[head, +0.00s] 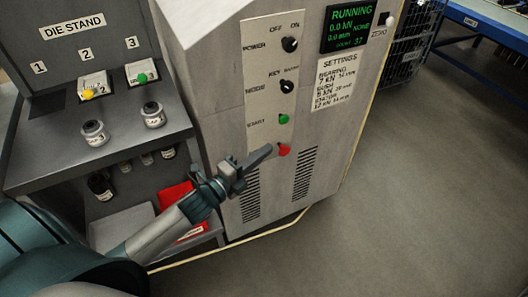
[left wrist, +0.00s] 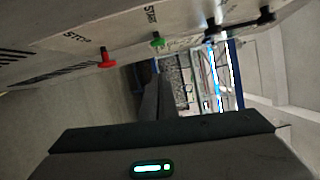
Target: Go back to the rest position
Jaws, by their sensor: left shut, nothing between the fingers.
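My left gripper (head: 258,157) is shut and empty in the head view, its tip just left of the red button (head: 284,150) on the machine's (head: 222,75) front panel. I cannot tell whether the tip touches the panel. The green start button (head: 284,119) is above the red one. In the left wrist view the red button (left wrist: 107,58) and green button (left wrist: 158,40) stick out from the panel, and the dark gripper (left wrist: 150,95) shows below them. The screen (head: 350,25) reads RUNNING. My right gripper is not in view.
The die stand (head: 30,170) at the left has numbered slots, and two small grey dies (head: 94,133) sit on its shelf. A red box (head: 178,197) lies on its lower shelf. A blue-edged bench (head: 490,25) stands far right. The floor (head: 420,200) at right is clear.

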